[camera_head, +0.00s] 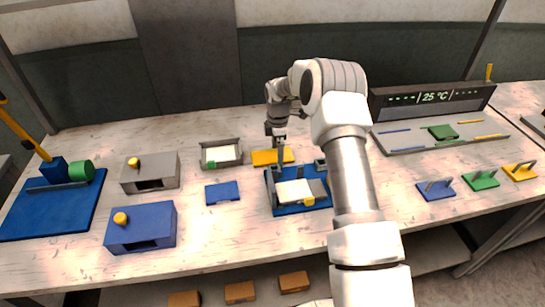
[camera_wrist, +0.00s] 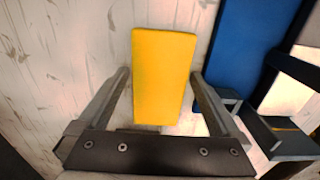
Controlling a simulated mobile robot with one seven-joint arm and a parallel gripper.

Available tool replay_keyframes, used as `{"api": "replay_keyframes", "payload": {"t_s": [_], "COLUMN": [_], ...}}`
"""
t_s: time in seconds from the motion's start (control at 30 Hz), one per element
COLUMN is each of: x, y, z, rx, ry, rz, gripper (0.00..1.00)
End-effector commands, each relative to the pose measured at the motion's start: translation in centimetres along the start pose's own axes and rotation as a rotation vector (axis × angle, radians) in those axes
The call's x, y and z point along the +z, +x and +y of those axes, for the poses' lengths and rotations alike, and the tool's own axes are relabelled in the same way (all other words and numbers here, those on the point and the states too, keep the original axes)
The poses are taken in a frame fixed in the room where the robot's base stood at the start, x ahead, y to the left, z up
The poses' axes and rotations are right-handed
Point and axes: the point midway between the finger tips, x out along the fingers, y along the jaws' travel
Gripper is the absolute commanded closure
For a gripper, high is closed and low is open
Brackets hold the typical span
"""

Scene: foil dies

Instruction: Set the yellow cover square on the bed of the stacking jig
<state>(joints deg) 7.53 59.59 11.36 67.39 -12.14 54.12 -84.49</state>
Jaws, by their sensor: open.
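The yellow cover (camera_head: 262,158) lies flat on the table just behind the stacking jig (camera_head: 286,210). In the wrist view the yellow cover (camera_wrist: 163,60) is a plain rectangle. My gripper (camera_wrist: 160,80) is open, with one finger at each long side of the cover. In the head view my gripper (camera_head: 277,146) is over the cover, and my arm hides part of the area. I cannot tell whether the fingers touch it. The jig has a blue base, grey walls and a white sheet on its bed, with a small yellow piece at its front. Its blue base (camera_wrist: 238,45) shows at right in the wrist view.
A grey tray (camera_head: 203,162) and a blue plate (camera_head: 222,193) lie left of the jig. Grey (camera_head: 160,184) and blue (camera_head: 150,240) boxes with yellow knobs stand further left. Blue (camera_head: 436,190), green (camera_head: 481,180) and yellow (camera_head: 520,171) handled plates lie at right.

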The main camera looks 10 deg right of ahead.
Motion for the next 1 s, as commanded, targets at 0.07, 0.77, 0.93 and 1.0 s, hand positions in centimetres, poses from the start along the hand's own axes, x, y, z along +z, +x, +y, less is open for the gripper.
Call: {"api": "replay_keyframes", "payload": {"t_s": [0.07,0.77,0.93,1.0], "x": [0.0,0.0,0.0,0.0], "y": [0.0,-0.3,-1.8,-2.9], "z": [0.0,0.0,0.1,0.1], "rx": [0.000,0.001,0.004,0.004], "ry": [0.000,0.000,0.000,-0.001], "rz": [0.000,0.000,0.001,0.001], "gripper": [0.00,0.81,0.81,0.81]}}
